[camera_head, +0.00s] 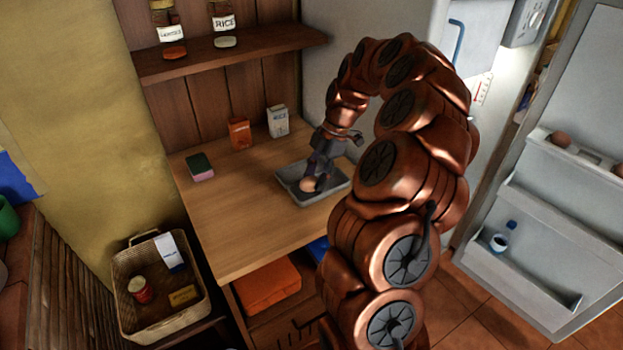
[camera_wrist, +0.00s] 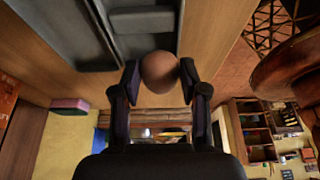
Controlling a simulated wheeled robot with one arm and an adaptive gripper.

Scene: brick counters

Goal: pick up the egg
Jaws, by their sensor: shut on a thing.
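The egg (camera_wrist: 159,72) is brown and rounded. In the wrist view it sits between the two fingertips of my gripper (camera_wrist: 160,78), which are shut on it from both sides. In the head view the egg (camera_head: 308,185) shows as a small pale shape at the tips of my gripper (camera_head: 316,180), over the grey tray (camera_head: 337,188) on the wooden counter. I cannot tell whether the egg still touches the tray. The tray also shows in the wrist view (camera_wrist: 72,50).
A green and pink sponge (camera_head: 200,168), an orange box (camera_head: 240,134) and a white carton (camera_head: 278,122) stand on the counter (camera_head: 240,220). A shelf (camera_head: 230,55) with two jars hangs above. A wicker basket (camera_head: 128,318) is at lower left. An open fridge door (camera_head: 560,200) is at right.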

